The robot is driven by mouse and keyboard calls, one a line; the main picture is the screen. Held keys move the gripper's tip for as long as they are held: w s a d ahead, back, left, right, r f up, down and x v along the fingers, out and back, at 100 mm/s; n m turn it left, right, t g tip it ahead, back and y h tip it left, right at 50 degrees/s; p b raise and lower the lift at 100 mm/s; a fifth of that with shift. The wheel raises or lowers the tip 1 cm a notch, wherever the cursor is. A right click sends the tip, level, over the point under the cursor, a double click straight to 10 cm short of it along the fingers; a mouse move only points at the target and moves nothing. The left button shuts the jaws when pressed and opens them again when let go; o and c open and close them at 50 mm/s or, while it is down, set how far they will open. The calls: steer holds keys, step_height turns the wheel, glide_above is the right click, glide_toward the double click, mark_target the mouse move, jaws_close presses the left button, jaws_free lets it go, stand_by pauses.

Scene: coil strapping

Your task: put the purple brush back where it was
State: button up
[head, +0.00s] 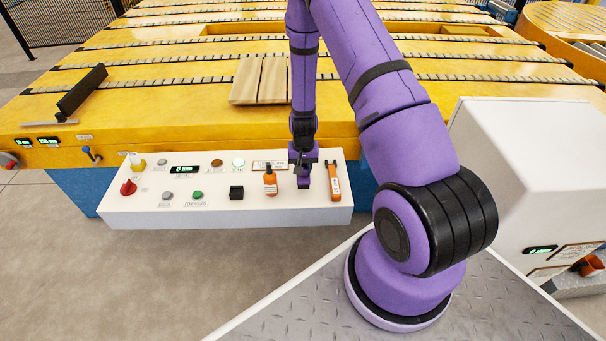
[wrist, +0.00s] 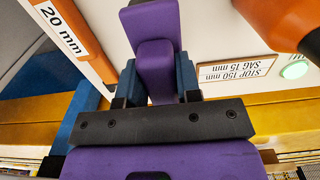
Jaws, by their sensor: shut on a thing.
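The purple brush (head: 303,180) is below my gripper (head: 303,158), over the front part of the white control panel (head: 225,215). In the wrist view the purple brush (wrist: 155,72) sits between the two fingers of my gripper (wrist: 156,85), which are shut on it. Its wider dark-edged end points away from the wrist. I cannot tell whether the brush touches the panel top. My arm and the brush have much the same purple colour.
An orange bottle-like tool (head: 270,184) stands just left of the brush. An orange and white 20 mm gauge (head: 334,182) lies just right. The yellow slatted table (head: 180,110) lies behind.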

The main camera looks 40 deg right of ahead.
steer(key=shift+f, duration=1.75)
steer(key=shift+f, duration=0.1)
steer(key=o, duration=1)
steer(key=shift+c, duration=0.2)
step_height(320, 180, up, 13)
steer(key=shift+f, duration=0.15)
step_height(320, 180, up, 14)
steer(key=n+t, duration=0.1)
steer(key=n, duration=0.1)
glide_above(303, 174)
steer(key=w+a, duration=0.2)
steer(key=w, duration=0.1)
steer(key=s+a+r+n+t, duration=0.1)
steer(key=s+a+r, duration=0.15)
steer(key=r, duration=0.55)
steer(key=s+a+r+t, duration=0.1)
steer(key=s+a+r, duration=0.15)
steer(key=r, duration=0.45)
steer(key=s+a+r+n+t, duration=0.1)
steer(key=s+a+r+n, duration=0.1)
steer(key=s+r, duration=0.5)
steer(key=s+a+r+n+t, duration=0.1)
steer(key=s+r, duration=0.6)
steer(key=s, duration=0.8)
steer(key=shift+a+n, duration=0.4)
steer(key=shift+a, duration=0.2)
